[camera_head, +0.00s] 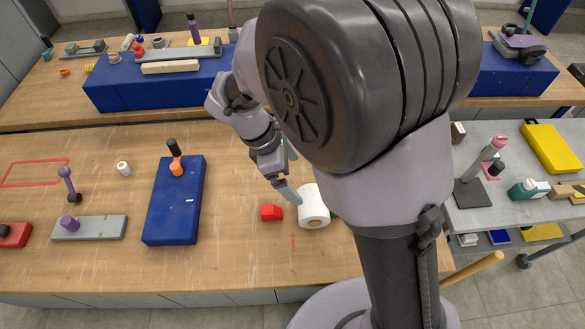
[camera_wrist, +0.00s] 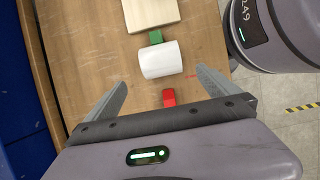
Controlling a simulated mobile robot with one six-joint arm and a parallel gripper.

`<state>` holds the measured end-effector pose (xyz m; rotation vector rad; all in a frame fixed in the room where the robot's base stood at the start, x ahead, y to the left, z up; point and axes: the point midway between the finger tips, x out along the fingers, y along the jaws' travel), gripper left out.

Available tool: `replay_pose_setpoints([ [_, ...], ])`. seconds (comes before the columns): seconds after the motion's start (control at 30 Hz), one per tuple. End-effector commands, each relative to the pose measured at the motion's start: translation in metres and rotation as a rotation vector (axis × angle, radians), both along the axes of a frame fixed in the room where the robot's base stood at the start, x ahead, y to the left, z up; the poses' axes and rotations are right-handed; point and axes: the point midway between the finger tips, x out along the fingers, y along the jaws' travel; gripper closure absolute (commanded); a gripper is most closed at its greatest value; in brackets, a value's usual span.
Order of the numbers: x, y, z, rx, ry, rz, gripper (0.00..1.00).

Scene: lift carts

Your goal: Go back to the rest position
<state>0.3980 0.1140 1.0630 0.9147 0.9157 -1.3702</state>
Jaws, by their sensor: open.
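My gripper (camera_head: 287,172) reaches down over the wooden table (camera_head: 100,270), close to a white paper roll (camera_head: 312,207) in the head view. In the wrist view my gripper (camera_wrist: 163,90) is open, with its two fingers wide apart. The white roll (camera_wrist: 161,58) lies beyond the fingertips. My arm hides part of the table there.
A blue box (camera_head: 175,215) with an orange-and-black item on it stands left of my gripper. In the wrist view a green block (camera_wrist: 156,37) and a pale wooden board (camera_wrist: 150,12) lie behind the roll. A grey cart (camera_head: 470,208) with several items stands at right.

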Motion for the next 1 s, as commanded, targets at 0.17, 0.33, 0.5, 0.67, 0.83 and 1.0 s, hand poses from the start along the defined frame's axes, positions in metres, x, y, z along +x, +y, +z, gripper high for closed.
replay_pose_setpoints([
  [0.17, 0.000, 0.000, -0.001, 0.000, 0.000, 0.000, 0.00],
  [0.33, 0.000, 0.000, -0.001, 0.001, -0.001, -0.002, 0.00],
  [0.5, -0.018, -0.024, 0.029, 0.136, -0.138, -0.324, 0.00],
  [0.67, -0.076, -0.062, 0.070, 0.446, -0.386, -1.049, 0.00],
  [0.83, -0.125, -0.074, 0.083, 0.741, -0.525, -1.639, 0.00],
  [1.0, -0.141, -0.075, 0.086, 0.873, -0.555, -1.867, 0.00],
])
